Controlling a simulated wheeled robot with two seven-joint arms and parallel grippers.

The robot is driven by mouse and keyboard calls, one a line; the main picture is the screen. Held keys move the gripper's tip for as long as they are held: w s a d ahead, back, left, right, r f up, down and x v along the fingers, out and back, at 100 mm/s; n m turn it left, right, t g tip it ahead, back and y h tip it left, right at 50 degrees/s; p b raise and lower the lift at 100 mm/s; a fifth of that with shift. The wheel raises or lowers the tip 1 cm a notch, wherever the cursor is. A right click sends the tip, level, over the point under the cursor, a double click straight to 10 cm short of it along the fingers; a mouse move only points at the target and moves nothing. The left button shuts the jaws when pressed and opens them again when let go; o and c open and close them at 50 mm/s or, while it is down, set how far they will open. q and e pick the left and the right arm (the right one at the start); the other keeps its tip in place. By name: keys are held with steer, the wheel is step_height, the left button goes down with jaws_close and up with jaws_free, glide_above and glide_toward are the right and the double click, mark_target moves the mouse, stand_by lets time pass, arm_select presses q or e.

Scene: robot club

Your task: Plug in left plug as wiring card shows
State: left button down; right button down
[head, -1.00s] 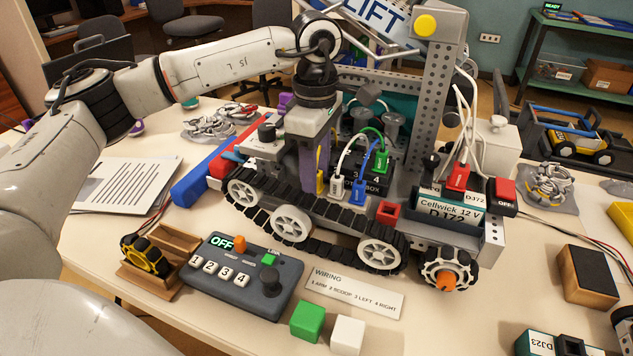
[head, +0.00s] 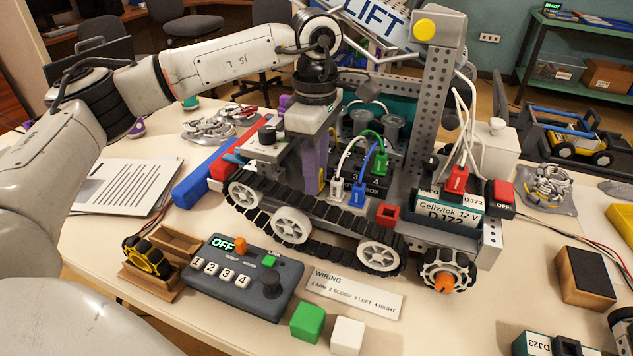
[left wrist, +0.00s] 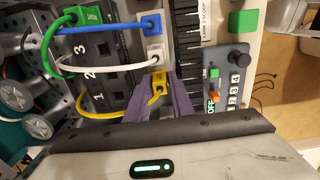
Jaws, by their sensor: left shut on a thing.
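The wiring card (head: 354,292) reads 1 ARM, 2 SCOOP, 3 LEFT, 4 RIGHT. My left gripper (head: 312,184) is over the robot's near side; its purple fingers are shut on a yellow plug (left wrist: 158,86) in the left wrist view. A white plug (left wrist: 155,53) and a blue plug (left wrist: 151,25) lie beside it in a row, with the green plug (left wrist: 87,15) farther along. The plugs' small lettering is unreadable. Whether the yellow plug touches the surface below cannot be told.
The tracked robot's near track (head: 335,235) runs in front of the plugs. A control box (head: 247,276) showing OFF stands before it, beside green (head: 308,320) and white (head: 347,335) blocks. A Cellwick battery (head: 447,208) with a red plug (head: 457,180) sits at the right.

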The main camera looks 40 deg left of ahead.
arm_select(q)
steer(key=shift+r+p, duration=1.1)
steer(key=shift+r, duration=0.4)
steer(key=c, duration=2.2)
jaws_free()
jaws_close()
